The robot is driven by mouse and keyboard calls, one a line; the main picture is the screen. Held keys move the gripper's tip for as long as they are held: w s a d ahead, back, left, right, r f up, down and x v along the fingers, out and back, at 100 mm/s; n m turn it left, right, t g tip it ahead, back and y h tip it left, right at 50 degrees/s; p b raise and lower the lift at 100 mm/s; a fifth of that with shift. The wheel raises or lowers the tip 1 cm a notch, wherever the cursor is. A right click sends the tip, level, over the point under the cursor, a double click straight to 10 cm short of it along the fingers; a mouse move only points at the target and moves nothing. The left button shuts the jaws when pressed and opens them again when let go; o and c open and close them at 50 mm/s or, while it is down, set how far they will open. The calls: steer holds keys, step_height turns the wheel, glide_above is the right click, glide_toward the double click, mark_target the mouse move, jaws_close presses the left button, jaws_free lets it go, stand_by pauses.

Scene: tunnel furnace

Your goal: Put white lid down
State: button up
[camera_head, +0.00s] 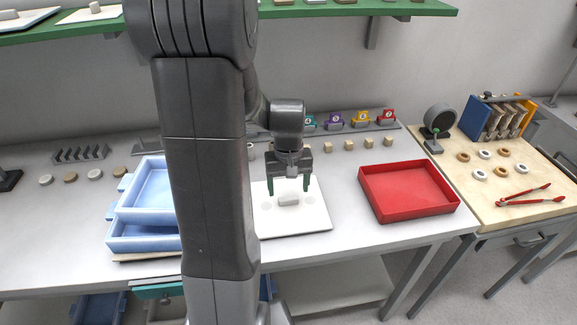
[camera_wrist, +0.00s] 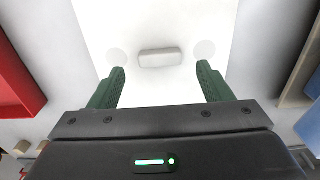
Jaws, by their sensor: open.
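The white lid (camera_head: 307,219) is a flat square plate with a small pale bar handle (camera_head: 289,201) at its middle. It lies on the grey table, partly hidden behind my arm in the head view. My gripper (camera_head: 289,185) is open above the lid, fingers pointing down. In the wrist view the lid (camera_wrist: 152,22) fills the upper middle, and its handle (camera_wrist: 160,57) lies just beyond and between my gripper's two green fingers (camera_wrist: 160,85). The fingers do not touch the handle.
A red tray (camera_head: 408,190) stands to the right of the lid. Stacked blue trays (camera_head: 143,236) stand to the left, partly behind my arm. A row of small blocks and colored holders (camera_head: 361,118) lines the back. A green shelf (camera_head: 330,10) hangs above.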

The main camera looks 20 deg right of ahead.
mark_target(289, 198)
step_height(289, 198, up, 8)
steer(key=shift+r, duration=0.2)
